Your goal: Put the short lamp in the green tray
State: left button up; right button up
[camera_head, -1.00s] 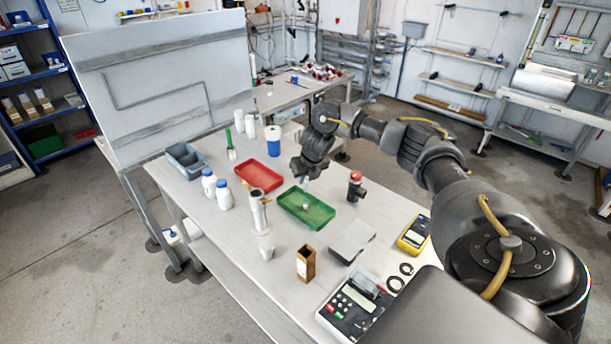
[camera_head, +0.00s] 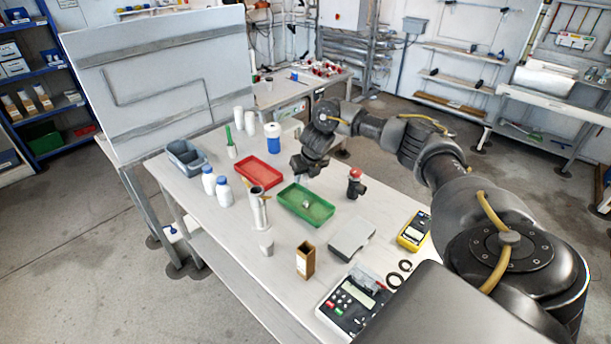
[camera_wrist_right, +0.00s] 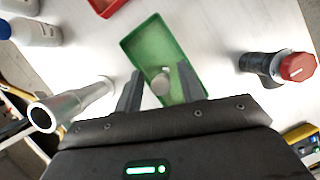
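The green tray (camera_head: 322,218) lies near the middle of the table. A small pale cylindrical piece (camera_head: 306,204) is inside it, resting on the floor as far as I can tell; it may be the short lamp. In the right wrist view, this piece (camera_wrist_right: 161,82) shows between my fingers, with a gap on each side. My right gripper (camera_head: 308,168) is above the tray's far side, pointing down, open and empty. Its two fingers (camera_wrist_right: 158,88) stand apart over the tray in the wrist view. My left gripper is out of view.
A red tray (camera_head: 259,173) lies behind left. A metal tube (camera_head: 258,212) stands left of the green tray, and a red-capped dark fitting (camera_head: 356,186) to its right. A grey box (camera_head: 351,237), brown holder (camera_head: 305,262) and yellow meter (camera_head: 413,232) are nearer.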

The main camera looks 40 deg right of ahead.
jog(key=p+v, duration=0.1)
jog(key=v, duration=1)
jog(key=shift+r, duration=0.4)
jog(key=shift+s, duration=0.1)
